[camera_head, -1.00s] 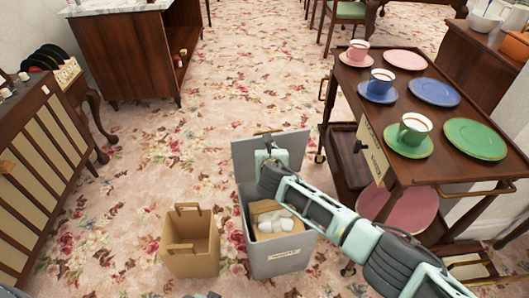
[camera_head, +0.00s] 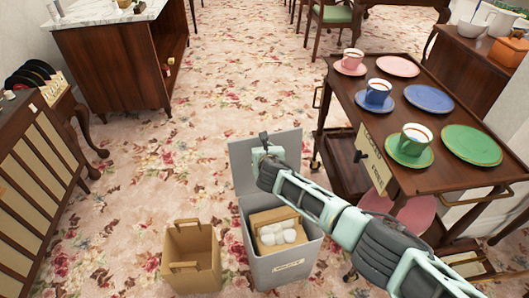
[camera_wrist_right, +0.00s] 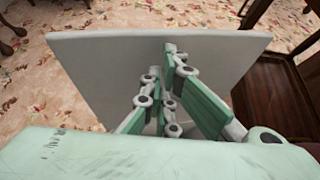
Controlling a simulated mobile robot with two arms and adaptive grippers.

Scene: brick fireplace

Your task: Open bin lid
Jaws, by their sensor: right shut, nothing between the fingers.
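The grey bin (camera_head: 283,268) stands on the carpet with a label on its front. Its lid (camera_head: 240,165) is up, standing steeply at the bin's far side. Inside are a tan container (camera_head: 272,216) and white rounded items (camera_head: 278,235). My right gripper (camera_head: 264,138) is over the bin opening, in front of the lid's inner face. In the right wrist view the lid (camera_wrist_right: 105,75) is a wide grey panel behind the gripper (camera_wrist_right: 170,50), whose fingers are together and empty, at or very near the panel. Whether they touch it is unclear. My left gripper is out of view.
A tan paper bag (camera_head: 192,258) stands left of the bin. A wooden trolley (camera_head: 375,190) with cups and plates is close on the right. A slatted wooden cabinet (camera_head: 35,190) is at left. The carpet (camera_head: 215,90) beyond the bin is clear.

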